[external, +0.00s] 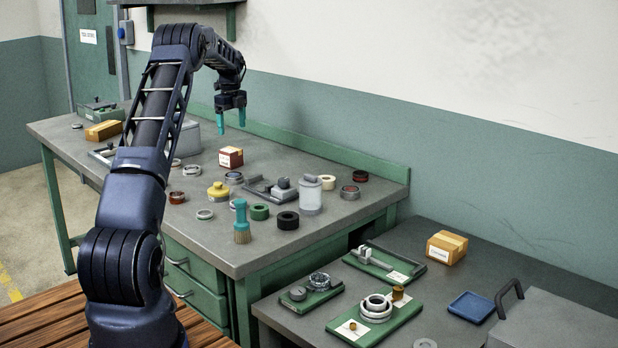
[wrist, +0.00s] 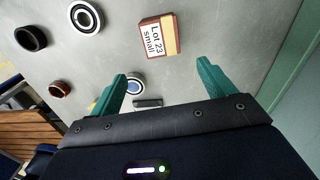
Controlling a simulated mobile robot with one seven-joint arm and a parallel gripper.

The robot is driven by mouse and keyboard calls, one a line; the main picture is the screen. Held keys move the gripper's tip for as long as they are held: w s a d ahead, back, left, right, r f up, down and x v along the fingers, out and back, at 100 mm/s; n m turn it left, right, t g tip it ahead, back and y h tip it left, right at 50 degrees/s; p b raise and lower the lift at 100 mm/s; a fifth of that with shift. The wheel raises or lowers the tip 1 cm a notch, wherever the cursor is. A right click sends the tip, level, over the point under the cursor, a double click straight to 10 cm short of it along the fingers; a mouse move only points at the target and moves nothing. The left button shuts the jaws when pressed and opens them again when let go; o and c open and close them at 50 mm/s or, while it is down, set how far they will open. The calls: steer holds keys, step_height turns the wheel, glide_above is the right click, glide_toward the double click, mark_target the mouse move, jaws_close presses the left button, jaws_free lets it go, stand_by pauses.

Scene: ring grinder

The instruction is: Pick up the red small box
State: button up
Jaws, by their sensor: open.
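The red small box (external: 231,157) stands on the grey workbench among several rings, below my gripper in the external view. In the wrist view the red box (wrist: 158,36) shows a white label reading "Lot 23 small" and a yellowish side. My gripper (external: 231,118) hangs above the bench with its teal fingers pointing down, apart from the box. In the wrist view the open fingers of my gripper (wrist: 165,88) are empty, and the box lies beyond their tips.
Near the box are a ring with a blue centre (external: 234,178), a grey fixture (external: 270,189), a yellow pot (external: 218,191) and a white canister (external: 311,196). A teal brush (external: 242,222) stands at the front. A green back rail (external: 300,144) edges the bench along the wall.

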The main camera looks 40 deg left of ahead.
mark_target(230, 149)
steer(key=shift+s+a+f, duration=0.1)
steer(key=shift+a+f, duration=0.65)
steer(key=shift+f, duration=0.25)
step_height(230, 149, down, 5)
steer(key=shift+r, duration=0.1)
steer(key=shift+w+a+f, duration=0.1)
steer(key=shift+w+f, duration=0.05)
steer(key=shift+f, duration=1.2)
steer(key=shift+w+a+f, duration=0.1)
steer(key=shift+f, duration=1.25)
steer(key=c, duration=1.3)
steer(key=shift+o, duration=0.3)
steer(key=shift+r, duration=0.15)
